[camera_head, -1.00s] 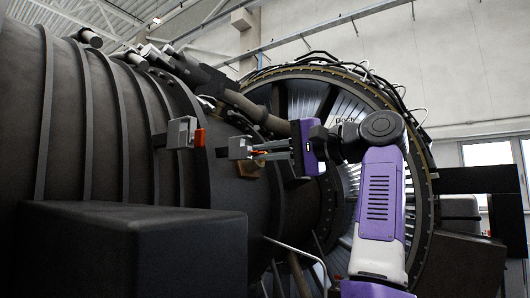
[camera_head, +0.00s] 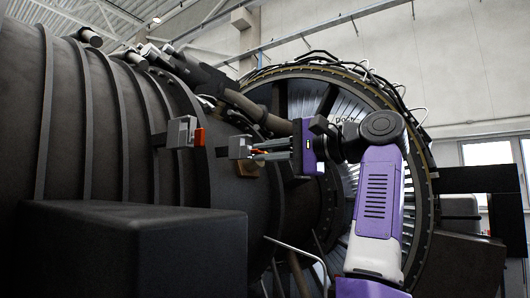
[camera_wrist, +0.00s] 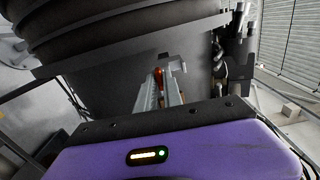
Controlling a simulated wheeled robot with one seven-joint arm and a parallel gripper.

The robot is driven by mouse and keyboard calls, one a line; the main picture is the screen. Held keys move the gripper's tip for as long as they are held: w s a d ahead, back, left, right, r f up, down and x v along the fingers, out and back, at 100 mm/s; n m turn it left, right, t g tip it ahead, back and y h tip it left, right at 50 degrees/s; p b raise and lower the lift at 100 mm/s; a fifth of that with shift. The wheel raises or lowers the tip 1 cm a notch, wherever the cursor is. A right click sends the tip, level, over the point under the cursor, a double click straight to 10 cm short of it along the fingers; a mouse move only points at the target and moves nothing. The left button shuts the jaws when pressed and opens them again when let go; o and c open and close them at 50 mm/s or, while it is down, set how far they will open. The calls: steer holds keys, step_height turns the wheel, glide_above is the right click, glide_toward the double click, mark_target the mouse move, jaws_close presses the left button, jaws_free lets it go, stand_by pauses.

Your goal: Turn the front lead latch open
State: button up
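A grey latch housing (camera_head: 239,147) stands out from the dark engine casing, straight ahead of my gripper (camera_head: 257,149). A second grey housing (camera_head: 181,132) with an orange-red handle (camera_head: 199,137) sits to the left, apart from my gripper.
The ribbed dark engine casing (camera_head: 105,130) fills the left. A black box (camera_head: 130,245) stands in the front left. The large fan ring (camera_head: 345,90) is behind my arm. Pipes (camera_head: 232,98) run above the housings, and a thin rail (camera_head: 295,247) is below.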

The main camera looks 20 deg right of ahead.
steer(key=o, duration=0.3)
steer(key=b+v, duration=0.3)
steer(key=v, duration=0.5)
steer(key=shift+w, duration=0.1)
stand_by(0.5)
